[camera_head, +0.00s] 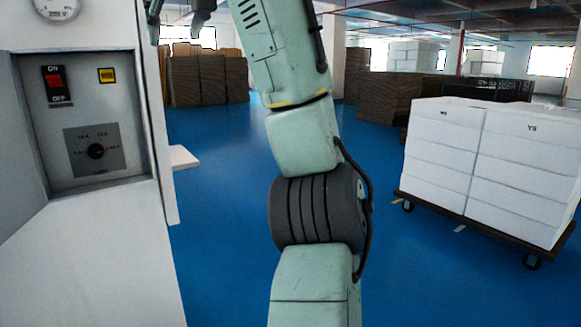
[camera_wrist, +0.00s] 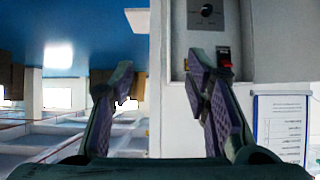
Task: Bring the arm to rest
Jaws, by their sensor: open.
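My gripper (camera_wrist: 160,88) is open in the wrist view, with its two dark purplish fingers apart and nothing between them. That view is turned upside down, with the blue floor at the top. The fingers point towards the white cabinet, whose edge shows between them. My pale green arm (camera_head: 302,140) rises through the middle of the head view and leaves it at the top. Dark parts near the top left of that view may belong to my wrist or gripper, but I cannot tell which.
The white control cabinet (camera_head: 90,235) stands at left, with a red ON/OFF switch (camera_head: 55,82) and a dark knob (camera_head: 96,151). A trolley with white boxes (camera_head: 480,160) stands at right. Brown stacks (camera_head: 208,78) are behind. Blue floor between is clear.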

